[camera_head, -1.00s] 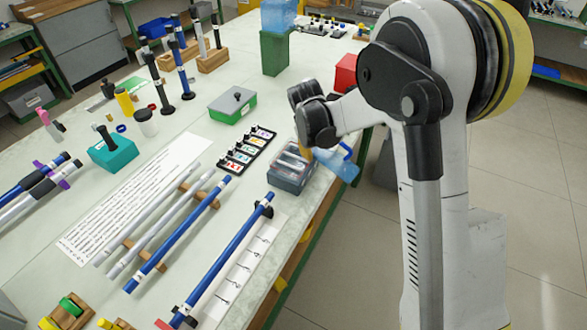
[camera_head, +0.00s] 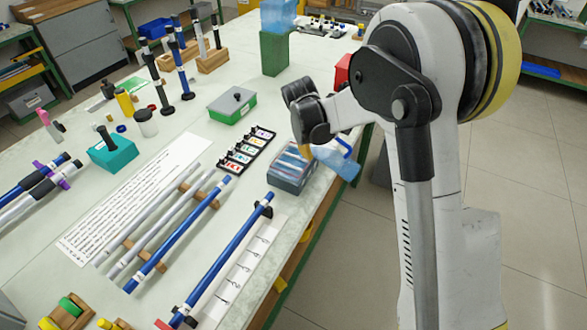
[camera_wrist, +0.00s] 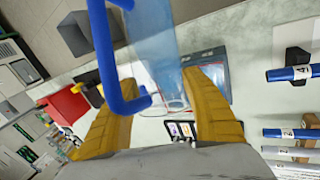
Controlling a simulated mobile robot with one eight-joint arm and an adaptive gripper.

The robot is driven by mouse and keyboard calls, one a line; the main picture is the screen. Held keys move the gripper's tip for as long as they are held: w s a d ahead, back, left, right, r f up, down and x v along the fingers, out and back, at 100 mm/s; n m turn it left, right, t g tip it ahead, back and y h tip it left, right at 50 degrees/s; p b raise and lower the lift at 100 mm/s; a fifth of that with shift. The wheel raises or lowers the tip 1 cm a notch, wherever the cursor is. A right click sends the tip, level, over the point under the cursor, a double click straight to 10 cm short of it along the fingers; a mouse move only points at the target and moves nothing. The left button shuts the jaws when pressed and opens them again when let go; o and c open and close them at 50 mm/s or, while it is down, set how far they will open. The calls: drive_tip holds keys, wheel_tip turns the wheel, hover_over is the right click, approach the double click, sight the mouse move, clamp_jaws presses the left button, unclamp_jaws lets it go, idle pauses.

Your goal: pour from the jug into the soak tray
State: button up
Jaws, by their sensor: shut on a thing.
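The jug (camera_head: 338,163) is clear pale blue with a bright blue handle. It hangs tilted off the table's right edge, its left end close to the soak tray. In the wrist view the jug (camera_wrist: 152,45) and its handle (camera_wrist: 105,55) lie between the yellow fingers. My gripper (camera_wrist: 160,108) is shut on the jug; in the head view my gripper (camera_head: 308,150) is partly hidden by its own wrist. The soak tray (camera_head: 287,183) is a grey open box on the table edge, left of the jug. It also shows behind the jug in the wrist view (camera_wrist: 218,60). I cannot make out any stream.
A black rack of small coloured cards (camera_head: 247,150) stands left of the tray. A green box with a grey lid (camera_head: 232,104) is behind it. Blue rods (camera_head: 230,260) lie in front. A red bin (camera_head: 342,72) and a green block (camera_head: 274,54) stand farther back.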

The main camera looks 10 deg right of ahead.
drive_tip(key=shift+r, duration=0.1)
drive_tip(key=shift+a, duration=0.1)
idle(0.3)
drive_tip(key=shift+r+g+h, duration=0.1)
drive_tip(key=shift+g+h, duration=0.2)
idle(0.4)
drive_tip(key=shift+w+r, duration=0.1)
idle(0.8)
drive_tip(key=shift+w+a+r+g+h, duration=0.15)
drive_tip(key=shift+g+h, duration=0.15)
drive_tip(key=shift+h, duration=0.2)
idle(0.5)
drive_tip(key=shift+a+r+n+h, duration=0.1)
drive_tip(key=shift+n+h, duration=0.2)
